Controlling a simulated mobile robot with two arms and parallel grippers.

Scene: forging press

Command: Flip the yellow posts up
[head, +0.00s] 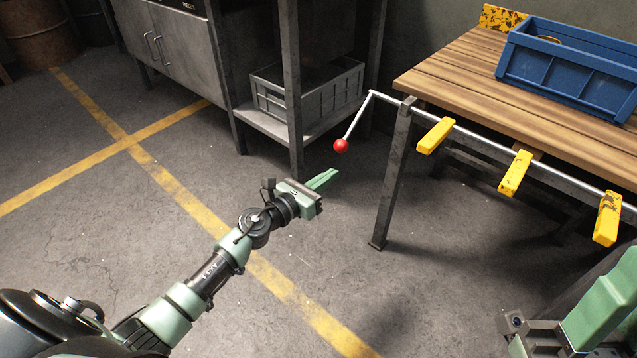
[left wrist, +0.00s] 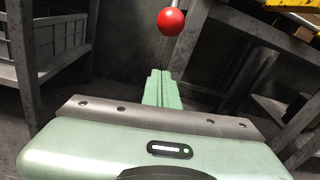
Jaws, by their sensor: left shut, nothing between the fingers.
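Three yellow posts, the left one (head: 435,136), the middle one (head: 515,173) and the right one (head: 607,219), are fixed along a metal rod at the wooden table's front edge. They point outward and down from the rod. At its left end the rod bends into a lever arm (head: 355,118) ending in a red ball (head: 340,146), which hangs low. My left gripper (head: 333,175) is shut and empty, just below the ball and apart from it. In the left wrist view the red ball (left wrist: 171,21) is beyond the closed fingertips (left wrist: 160,74). My right gripper (head: 605,300) shows partly at bottom right; its fingertips are unclear.
A blue crate (head: 570,75) stands on the wooden table (head: 445,75). A dark table leg (head: 393,180) is right of my left gripper. A grey crate (head: 305,95) sits on a low shelf behind.

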